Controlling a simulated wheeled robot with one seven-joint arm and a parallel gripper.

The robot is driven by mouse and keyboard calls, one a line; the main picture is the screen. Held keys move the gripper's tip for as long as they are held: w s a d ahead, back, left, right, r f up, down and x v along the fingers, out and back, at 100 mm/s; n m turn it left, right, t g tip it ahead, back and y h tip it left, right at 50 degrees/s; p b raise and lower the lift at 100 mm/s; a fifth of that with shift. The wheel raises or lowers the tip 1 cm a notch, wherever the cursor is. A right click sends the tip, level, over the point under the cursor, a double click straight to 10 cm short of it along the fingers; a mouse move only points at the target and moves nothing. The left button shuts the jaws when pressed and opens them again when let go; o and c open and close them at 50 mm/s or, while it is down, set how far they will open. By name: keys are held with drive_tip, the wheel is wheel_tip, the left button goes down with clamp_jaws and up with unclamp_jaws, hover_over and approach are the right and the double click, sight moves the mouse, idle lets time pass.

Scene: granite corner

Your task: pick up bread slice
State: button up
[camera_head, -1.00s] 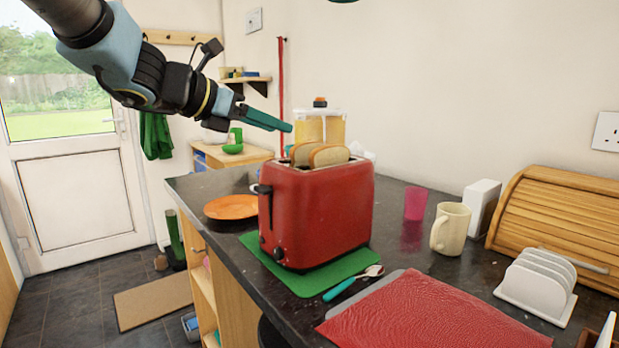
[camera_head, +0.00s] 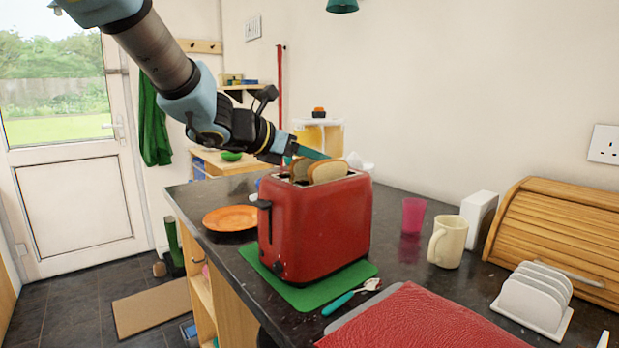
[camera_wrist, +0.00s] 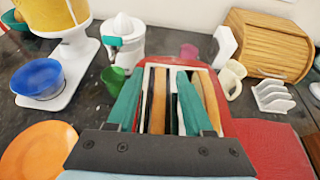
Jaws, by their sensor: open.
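Two bread slices stand upright in the slots of a red toaster (camera_head: 315,225). The front slice (camera_head: 328,172) and the one behind it (camera_head: 301,169) stick out of the top in the head view. In the wrist view one slice (camera_wrist: 190,105) lies between my teal fingers, and another slice (camera_wrist: 207,97) is to the right, beyond the right finger. My gripper (camera_wrist: 158,95) is open above the toaster, its fingers pointing down at the slots. In the head view the fingers (camera_head: 305,152) are partly hidden behind the slices.
The toaster stands on a green mat (camera_head: 315,290) on the dark counter. An orange plate (camera_head: 231,218) is to its left, a spoon (camera_head: 352,296) in front, and a pink cup (camera_head: 413,215) and cream mug (camera_head: 448,241) to its right. A bread bin (camera_head: 565,230) is farther right.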

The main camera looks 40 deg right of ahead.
clamp_jaws()
idle(0.3)
idle(1.1)
